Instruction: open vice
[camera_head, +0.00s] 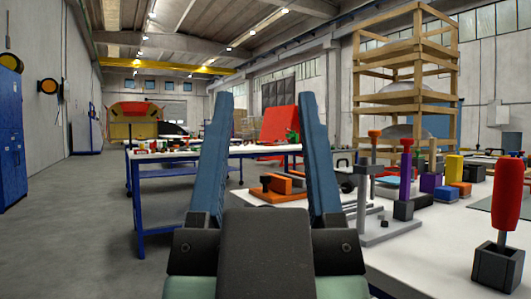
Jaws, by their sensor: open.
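My gripper (265,96) is in the foreground of the head view, its two blue fingers pointing up and spread wide apart. It is open, with nothing between the fingers. I cannot tell for sure which item is the vice. A small green item (292,135) stands on the farther blue-legged table (165,157), too small to identify. My gripper touches neither.
A grey stand (378,232) with upright posts, a red-handled tool (506,206) and several coloured handles and blocks crowd the near table. A tall wooden rack (407,90) stands behind. A blue cabinet (11,135) is at far left. The floor at left (75,230) is clear.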

